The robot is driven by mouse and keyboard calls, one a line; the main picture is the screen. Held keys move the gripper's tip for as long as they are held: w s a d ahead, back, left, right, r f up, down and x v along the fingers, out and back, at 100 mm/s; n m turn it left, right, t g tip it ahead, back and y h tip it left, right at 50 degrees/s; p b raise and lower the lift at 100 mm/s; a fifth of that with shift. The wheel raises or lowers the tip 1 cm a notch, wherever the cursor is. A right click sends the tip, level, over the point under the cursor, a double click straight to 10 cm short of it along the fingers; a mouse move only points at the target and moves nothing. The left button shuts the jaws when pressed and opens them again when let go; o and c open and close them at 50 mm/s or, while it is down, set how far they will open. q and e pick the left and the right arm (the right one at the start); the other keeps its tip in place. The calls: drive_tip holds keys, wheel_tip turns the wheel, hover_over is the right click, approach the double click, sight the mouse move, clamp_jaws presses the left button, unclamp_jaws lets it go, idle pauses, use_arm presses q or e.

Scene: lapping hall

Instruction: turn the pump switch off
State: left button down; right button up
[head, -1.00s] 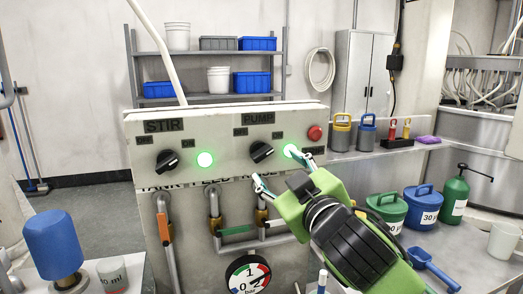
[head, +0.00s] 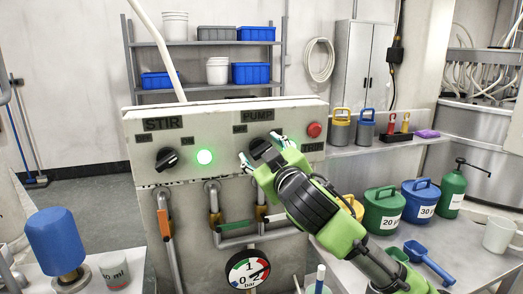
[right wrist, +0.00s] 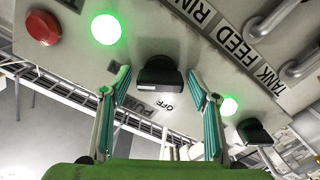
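The pump switch (head: 261,147) is a black rotary knob under the PUMP label on the pale control panel (head: 228,170). My right gripper (head: 260,151) is at it, with one fingertip on each side. In the right wrist view the pump knob (right wrist: 160,76) lies between the tips of the open fingers, with a gap on both sides. The green pump lamp (right wrist: 107,29) is lit there; my gripper hides it in the head view. My left gripper is not in view.
The stir knob (head: 167,159) and its lit green lamp (head: 205,157) are left on the panel. A red button (head: 314,130) is at right. Pipes and a gauge (head: 247,273) are below. Canisters (head: 383,212) stand on the right-hand table.

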drive_tip(key=c, duration=1)
drive_tip(key=shift+o, duration=0.2)
drive_tip(key=shift+r+n+p, duration=0.1)
drive_tip(key=shift+n+p, duration=0.5)
drive_tip(key=n+p, duration=0.2)
drive_tip(key=n, duration=0.1)
drive_tip(key=shift+p, duration=0.4)
drive_tip(key=n+p, duration=0.3)
drive_tip(key=n, duration=0.1)
drive_tip(key=shift+a+n, duration=0.1)
drive_tip(key=shift+n, duration=0.2)
drive_tip(key=shift+f+n+p, duration=0.2)
drive_tip(key=shift+n+p, duration=0.85)
drive_tip(key=shift+n, duration=0.45)
